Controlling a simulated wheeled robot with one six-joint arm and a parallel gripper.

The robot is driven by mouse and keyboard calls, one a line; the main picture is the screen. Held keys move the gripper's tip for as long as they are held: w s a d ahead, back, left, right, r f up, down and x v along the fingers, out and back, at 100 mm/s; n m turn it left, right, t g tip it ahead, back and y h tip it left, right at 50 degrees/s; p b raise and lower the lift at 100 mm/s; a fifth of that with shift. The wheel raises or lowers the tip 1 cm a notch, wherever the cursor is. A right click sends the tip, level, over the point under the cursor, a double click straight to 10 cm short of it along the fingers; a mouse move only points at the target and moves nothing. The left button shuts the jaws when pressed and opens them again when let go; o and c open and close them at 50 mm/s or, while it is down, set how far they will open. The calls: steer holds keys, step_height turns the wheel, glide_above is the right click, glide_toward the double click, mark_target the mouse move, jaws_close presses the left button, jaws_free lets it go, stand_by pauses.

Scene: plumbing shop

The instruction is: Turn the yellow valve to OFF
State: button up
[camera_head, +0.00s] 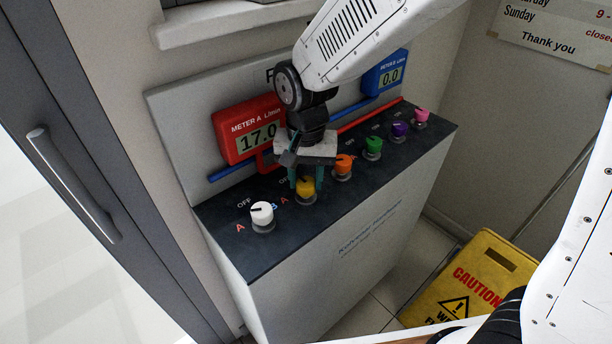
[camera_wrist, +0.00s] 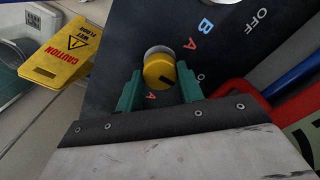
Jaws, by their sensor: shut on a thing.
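The yellow valve (camera_head: 306,186) is a round knob on the dark sloping panel top, second from the left, beside the white knob. My gripper (camera_head: 305,180) comes down over it from above. In the wrist view the yellow valve (camera_wrist: 157,71) sits between my two green fingers (camera_wrist: 160,88), which are shut on its sides. The lower edge of the knob and the rest of that label are hidden by my gripper.
The white knob (camera_head: 262,214) is close on the left, the orange knob (camera_head: 343,165) close on the right, with green, purple and pink knobs beyond. Red meter A (camera_head: 247,130) reads 17.0; blue meter B (camera_head: 386,73) reads 0.0. A yellow caution sign (camera_head: 468,283) stands at right.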

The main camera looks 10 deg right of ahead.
mark_target(306, 182)
steer(key=o, duration=1)
steer(key=shift+r, duration=0.15)
step_height(306, 182, up, 8)
steer(key=shift+f, duration=0.2)
